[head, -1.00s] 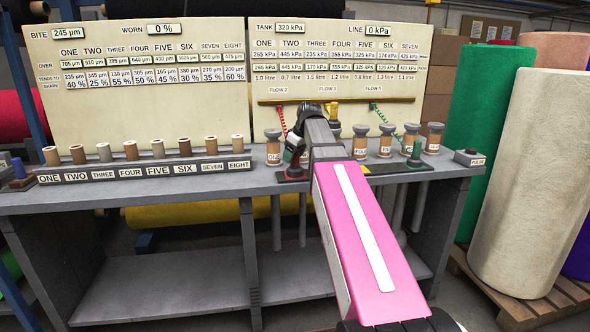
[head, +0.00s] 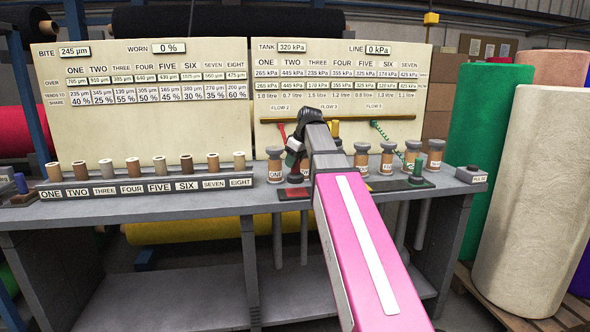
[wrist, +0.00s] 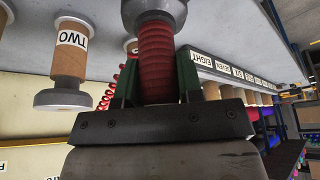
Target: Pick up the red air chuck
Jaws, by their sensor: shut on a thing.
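The red air chuck (wrist: 155,50) has a ribbed red grip and a grey round end, seen large in the wrist view. My gripper (wrist: 157,78) is shut on it, with green-sided fingers on both sides of the ribbed part. In the head view my gripper (head: 294,158) is above the front of the bench, left of my pink arm. The chuck is small and partly hidden there. The red pad (head: 293,193) on the bench shows bare below it. A red coiled hose (wrist: 106,88) hangs beside the gripper in the wrist view.
Labelled canisters, including ONE (head: 275,166) and TWO (wrist: 68,58), stand close by. A green chuck (head: 417,171) stands at the right on the bench (head: 220,205). A labelled row of small spools (head: 132,168) is at the left. Large felt rolls (head: 530,190) stand at the right.

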